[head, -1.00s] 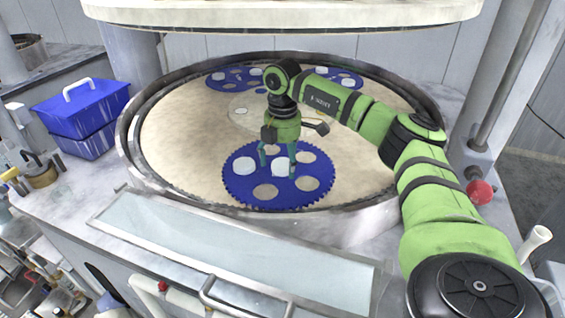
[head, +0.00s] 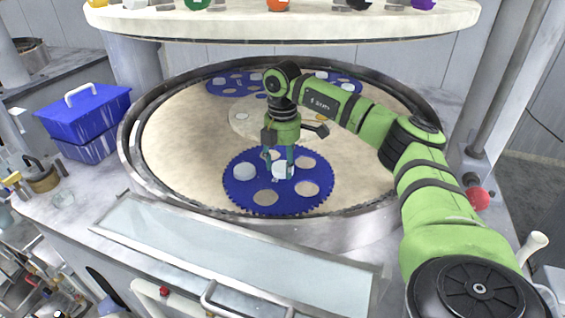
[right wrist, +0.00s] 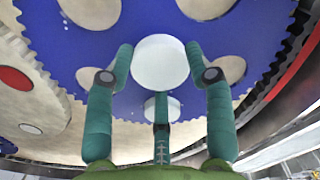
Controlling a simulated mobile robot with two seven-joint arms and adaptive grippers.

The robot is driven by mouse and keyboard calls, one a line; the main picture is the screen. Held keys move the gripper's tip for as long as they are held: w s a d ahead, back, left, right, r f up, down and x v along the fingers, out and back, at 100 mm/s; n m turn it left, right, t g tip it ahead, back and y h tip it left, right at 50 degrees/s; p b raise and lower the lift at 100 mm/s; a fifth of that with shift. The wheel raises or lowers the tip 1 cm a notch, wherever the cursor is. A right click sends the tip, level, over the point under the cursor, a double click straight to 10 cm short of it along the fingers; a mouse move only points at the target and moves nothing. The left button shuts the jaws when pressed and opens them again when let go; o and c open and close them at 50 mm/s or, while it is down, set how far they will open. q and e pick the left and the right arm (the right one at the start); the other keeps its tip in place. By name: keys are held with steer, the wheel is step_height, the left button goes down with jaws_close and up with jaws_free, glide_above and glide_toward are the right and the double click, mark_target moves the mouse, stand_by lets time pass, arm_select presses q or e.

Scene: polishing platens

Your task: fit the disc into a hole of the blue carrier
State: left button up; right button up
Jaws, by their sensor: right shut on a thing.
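The blue toothed carrier (head: 285,203) lies at the front of the round platen, with several round holes. My right gripper (head: 280,172) points down over it, its fingers shut on a white disc (head: 283,170). In the right wrist view the held disc (right wrist: 160,62) is between the fingertips, with blue carrier surface (right wrist: 150,20) and open holes around it. I cannot tell whether it touches the carrier. A second white disc (head: 243,172) sits at the carrier's left side. A white disc also shows behind the middle finger in the wrist view (right wrist: 170,106). My left gripper is out of view.
The platen's metal rim (head: 130,150) surrounds the work area. More blue carriers (head: 228,92) with white discs lie at the back. A large upper plate (head: 290,22) hangs above. A blue box (head: 82,112) stands at the left, and a red knob (head: 478,198) is at the right.

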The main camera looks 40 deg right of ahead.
step_height(320, 180, up, 3)
steer(key=shift+p, duration=1.05)
steer(key=s+d+b, duration=0.2)
steer(key=s, duration=0.3)
steer(key=s+d+b, duration=0.2)
steer(key=s+d, duration=0.1)
steer(key=s, duration=0.2)
steer(key=s+d+b, duration=0.2)
steer(key=s, duration=0.3)
steer(key=shift+d+f, duration=0.35)
steer(key=shift+f, duration=0.05)
steer(key=shift+s+d+r, duration=0.1)
steer(key=shift+s+d, duration=0.15)
steer(key=shift+s, duration=0.3)
